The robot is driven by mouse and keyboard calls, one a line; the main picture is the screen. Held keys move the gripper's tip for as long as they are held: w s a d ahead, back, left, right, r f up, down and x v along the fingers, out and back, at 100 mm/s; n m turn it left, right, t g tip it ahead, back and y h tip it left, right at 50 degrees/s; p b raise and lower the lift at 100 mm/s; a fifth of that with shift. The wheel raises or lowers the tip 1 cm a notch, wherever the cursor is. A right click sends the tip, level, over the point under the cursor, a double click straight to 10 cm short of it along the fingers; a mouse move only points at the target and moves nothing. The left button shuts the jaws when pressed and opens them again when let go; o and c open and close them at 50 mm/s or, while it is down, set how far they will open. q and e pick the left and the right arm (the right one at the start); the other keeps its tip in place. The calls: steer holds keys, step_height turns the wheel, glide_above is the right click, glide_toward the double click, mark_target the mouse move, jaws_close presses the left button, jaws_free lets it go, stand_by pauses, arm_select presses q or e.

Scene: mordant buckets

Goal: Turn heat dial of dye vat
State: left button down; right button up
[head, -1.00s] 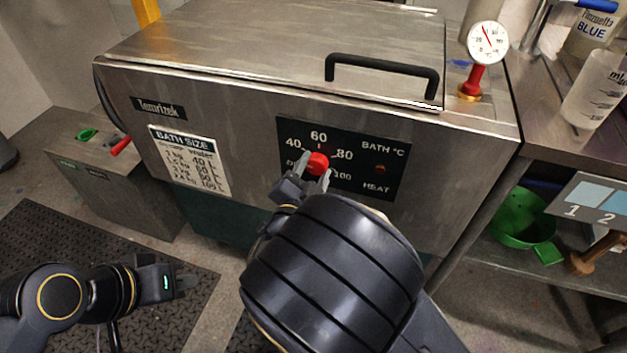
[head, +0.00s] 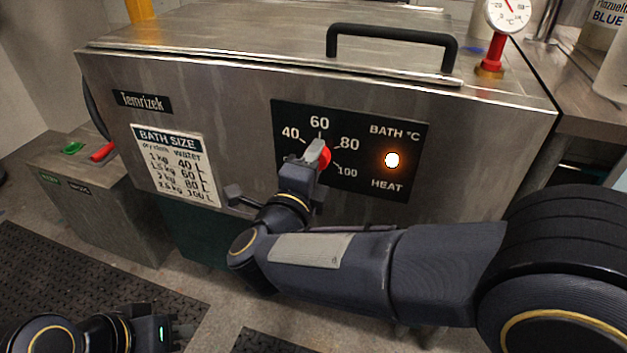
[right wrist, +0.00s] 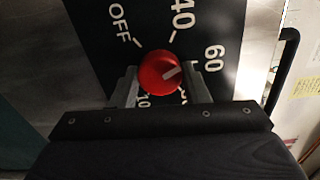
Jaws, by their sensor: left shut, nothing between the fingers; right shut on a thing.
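The dye vat (head: 235,110) is a steel box with a black dial panel (head: 350,120) marked 40, 60, 80 and 100. The red heat dial (head: 326,157) is partly hidden behind my right gripper (head: 319,153). In the right wrist view, the gripper's fingers (right wrist: 161,80) are shut on either side of the red dial (right wrist: 158,70). Its white pointer mark points roughly towards 60. The round heat lamp (head: 392,160) glows orange-white. My left gripper (head: 166,334) is low at the left, away from the vat, shut and empty, partly cut off by the frame.
A black lid handle (head: 390,35) and a red-stemmed thermometer (head: 508,12) are on top of the vat. A low grey box (head: 115,210) with green and red controls stands at left. A steel bench (head: 585,130) is at right.

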steer(key=shift+m+b, duration=2.4)
steer(key=o, duration=1)
steer(key=shift+c, duration=0.2)
steer(key=p+v, duration=0.2)
steer(key=v, duration=0.6)
